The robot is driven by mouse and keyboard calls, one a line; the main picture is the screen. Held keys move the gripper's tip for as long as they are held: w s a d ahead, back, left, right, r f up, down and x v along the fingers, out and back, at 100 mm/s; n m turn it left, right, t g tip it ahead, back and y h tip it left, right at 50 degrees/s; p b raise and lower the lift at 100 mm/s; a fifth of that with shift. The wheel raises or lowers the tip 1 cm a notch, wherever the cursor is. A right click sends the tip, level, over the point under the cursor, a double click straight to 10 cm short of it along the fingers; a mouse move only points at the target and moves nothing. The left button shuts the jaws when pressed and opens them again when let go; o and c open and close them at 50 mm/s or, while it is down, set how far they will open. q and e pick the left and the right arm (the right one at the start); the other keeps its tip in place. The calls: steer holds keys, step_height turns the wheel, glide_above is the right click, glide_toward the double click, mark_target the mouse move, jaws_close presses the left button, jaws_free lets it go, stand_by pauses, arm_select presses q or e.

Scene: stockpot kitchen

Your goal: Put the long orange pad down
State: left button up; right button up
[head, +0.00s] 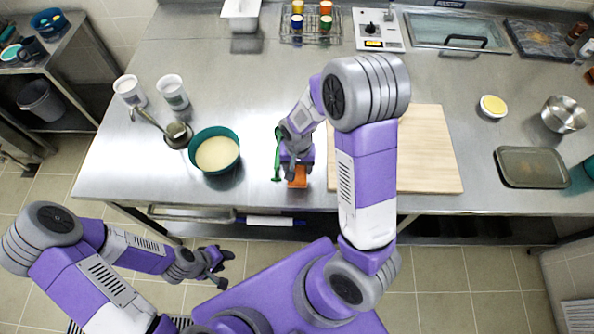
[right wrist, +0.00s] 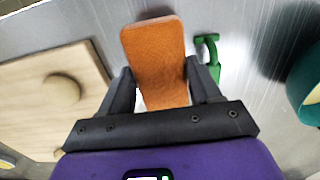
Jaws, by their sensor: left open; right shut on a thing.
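The long orange pad (head: 298,178) is between the fingers of my right gripper (head: 297,164), over the steel counter near its front edge. In the right wrist view the pad (right wrist: 155,55) stretches out beyond the fingertips, and the right gripper (right wrist: 160,88) is shut on it. I cannot tell whether the pad touches the counter. My left gripper (head: 222,270) is open and empty, low in front of the counter and away from the pad.
A green tool (head: 277,158) lies just left of the right gripper. A wooden board (head: 425,150) is to the right. A teal bowl (head: 216,172) of pale food, a ladle (head: 177,135) and white cups (head: 172,92) stand left.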

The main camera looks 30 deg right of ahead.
mark_target(298, 169)
step_height(298, 169, down, 3)
steer(key=shift+f, duration=0.2)
steer(key=shift+w+f, duration=0.1)
steer(key=shift+b, duration=0.3)
steer(key=shift+f, duration=0.2)
steer(key=o, duration=1.1)
steer(key=shift+r, duration=0.2)
